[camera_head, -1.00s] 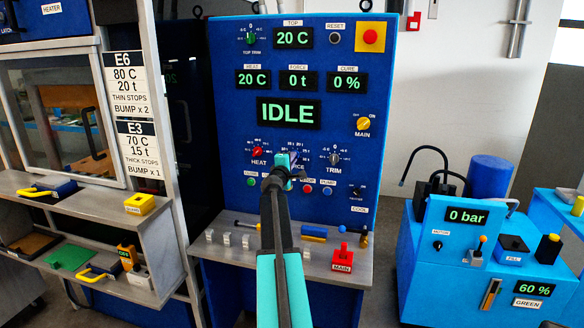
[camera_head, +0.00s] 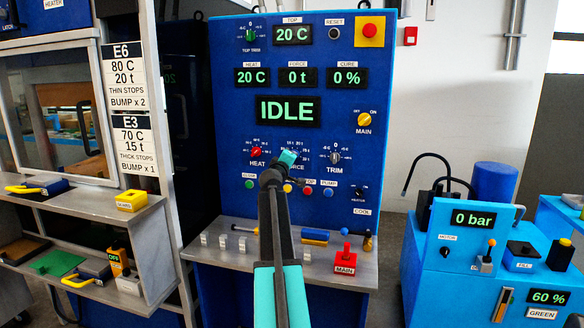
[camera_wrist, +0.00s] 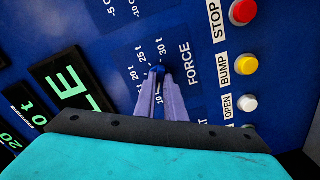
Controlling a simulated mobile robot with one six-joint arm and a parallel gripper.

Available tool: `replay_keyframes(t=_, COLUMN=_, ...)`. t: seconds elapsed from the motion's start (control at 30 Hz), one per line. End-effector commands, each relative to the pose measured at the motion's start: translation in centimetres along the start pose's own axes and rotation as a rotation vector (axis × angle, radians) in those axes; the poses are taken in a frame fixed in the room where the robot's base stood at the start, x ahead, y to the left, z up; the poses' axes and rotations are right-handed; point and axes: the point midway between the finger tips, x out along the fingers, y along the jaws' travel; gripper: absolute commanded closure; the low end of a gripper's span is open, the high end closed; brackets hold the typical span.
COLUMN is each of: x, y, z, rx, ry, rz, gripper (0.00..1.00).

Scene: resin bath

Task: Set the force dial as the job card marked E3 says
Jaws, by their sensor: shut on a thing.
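The force dial (camera_wrist: 157,70) is a small dark blue knob above the FORCE label in the wrist view. Tonnage marks including 20 t, 25 t and 30 t ring it. My gripper (camera_wrist: 158,76) is shut on this dial, its two purple fingers on either side. The dial's pointer is hidden. In the head view my gripper (camera_head: 288,158) covers most of the dial. The E3 job card (camera_head: 134,146) reads 70 C, 15 t, thick stops, bump x 1. The force display (camera_head: 292,76) reads 0 t.
The heat dial (camera_head: 257,152) and trim dial (camera_head: 334,157) flank my gripper closely. Coloured buttons, including a red stop button (camera_wrist: 243,12), sit just below. The main display (camera_head: 289,110) reads IDLE. The E6 card (camera_head: 124,77) hangs above E3. A grey shelf (camera_head: 222,258) juts out below.

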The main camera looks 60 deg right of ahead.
Motion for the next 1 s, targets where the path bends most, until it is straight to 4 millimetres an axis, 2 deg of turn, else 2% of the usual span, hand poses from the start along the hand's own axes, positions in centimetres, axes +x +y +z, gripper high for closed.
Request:
replay_keyframes(t=0.03, x=-0.06, y=-0.81, z=0.54, rx=0.028, ry=-0.007, rz=-0.003, gripper=1.0)
replay_keyframes(t=1.0, x=-0.06, y=-0.95, z=0.27, rx=0.575, ry=-0.007, rz=-0.004, gripper=1.0)
